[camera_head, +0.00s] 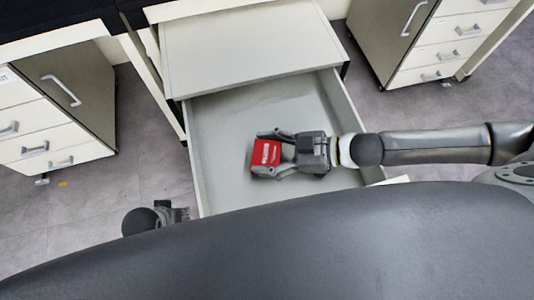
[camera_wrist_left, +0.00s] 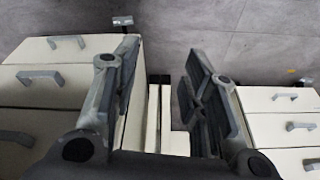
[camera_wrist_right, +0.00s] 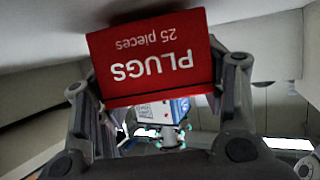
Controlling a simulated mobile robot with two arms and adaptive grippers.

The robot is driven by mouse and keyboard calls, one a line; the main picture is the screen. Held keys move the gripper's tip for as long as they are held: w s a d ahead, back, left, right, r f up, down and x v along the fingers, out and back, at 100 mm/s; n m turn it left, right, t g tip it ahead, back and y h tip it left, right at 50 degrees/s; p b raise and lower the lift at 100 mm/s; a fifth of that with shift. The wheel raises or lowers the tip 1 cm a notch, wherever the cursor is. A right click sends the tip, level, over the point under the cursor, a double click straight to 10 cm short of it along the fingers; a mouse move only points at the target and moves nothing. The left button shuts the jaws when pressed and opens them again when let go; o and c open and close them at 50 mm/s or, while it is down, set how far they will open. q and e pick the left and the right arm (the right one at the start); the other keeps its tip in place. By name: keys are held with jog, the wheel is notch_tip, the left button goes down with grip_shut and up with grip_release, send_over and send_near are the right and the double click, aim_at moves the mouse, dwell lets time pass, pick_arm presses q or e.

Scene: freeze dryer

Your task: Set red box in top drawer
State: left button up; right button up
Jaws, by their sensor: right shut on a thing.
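The red box (camera_head: 265,156) is held in my right gripper (camera_head: 279,155), over the open top drawer (camera_head: 221,122). In the right wrist view the red box (camera_wrist_right: 150,55) shows white lettering "PLUGS 25 pieces", upside down, between the two fingers of the right gripper (camera_wrist_right: 160,88). I cannot tell whether the box touches the drawer floor. My left gripper (camera_wrist_left: 163,62) is open and empty in the left wrist view, with its fingers wide apart. In the head view only a small part of the left gripper (camera_head: 172,212) shows, left of the drawer, partly hidden.
The drawer is pulled out below a light panel (camera_head: 250,45) and looks otherwise empty. Cabinets with handled drawers stand at the left (camera_head: 60,105) and right (camera_head: 440,45).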

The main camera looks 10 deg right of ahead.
aim_at(278, 155)
pick_arm(q)
jog(key=shift+r, duration=0.45)
pick_arm(e)
jog(key=shift+f, duration=0.2)
jog(key=shift+s+f, duration=0.3)
jog(key=shift+f, duration=0.45)
pick_arm(q)
jog(key=shift+s+r, duration=0.1)
pick_arm(e)
jog(key=o, duration=1)
jog(key=shift+f, duration=0.1)
jog(key=shift+r, duration=0.4)
pick_arm(q)
notch_tip(278, 155, down, 5)
jog(key=shift+s+f+p, duration=0.15)
jog(key=shift+p, duration=0.55)
pick_arm(e)
jog(key=v, duration=0.5)
jog(key=r+v, duration=0.1)
jog(key=v, duration=0.1)
jog(key=shift+w+d, duration=0.2)
